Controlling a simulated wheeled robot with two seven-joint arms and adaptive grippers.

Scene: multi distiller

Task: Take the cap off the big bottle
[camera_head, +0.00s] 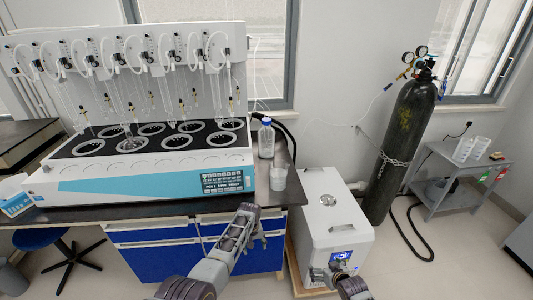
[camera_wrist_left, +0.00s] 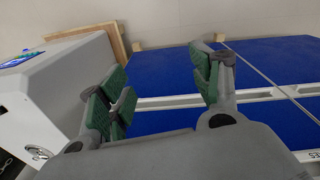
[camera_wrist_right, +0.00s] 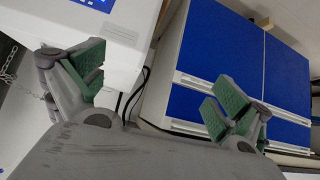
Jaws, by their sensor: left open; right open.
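The big bottle (camera_head: 266,142) is clear with a blue cap (camera_head: 266,121) on its top. It stands upright at the right end of the dark bench top, beside the distiller. My left gripper (camera_head: 257,238) is in front of the bench's blue cabinet, below and apart from the bottle. Its green-padded fingers (camera_wrist_left: 160,90) are spread and empty in the left wrist view. My right gripper (camera_head: 340,266) is over the front of the white box unit, apart from the bottle. Its fingers (camera_wrist_right: 155,85) are spread and empty in the right wrist view. Neither wrist view shows the bottle.
A clear beaker (camera_head: 278,180) stands on the bench in front of the bottle. The multi-position distiller (camera_head: 150,186) fills the bench to its left. A white box unit (camera_head: 326,212) stands on the floor at right, with a dark gas cylinder (camera_head: 400,140) behind it.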

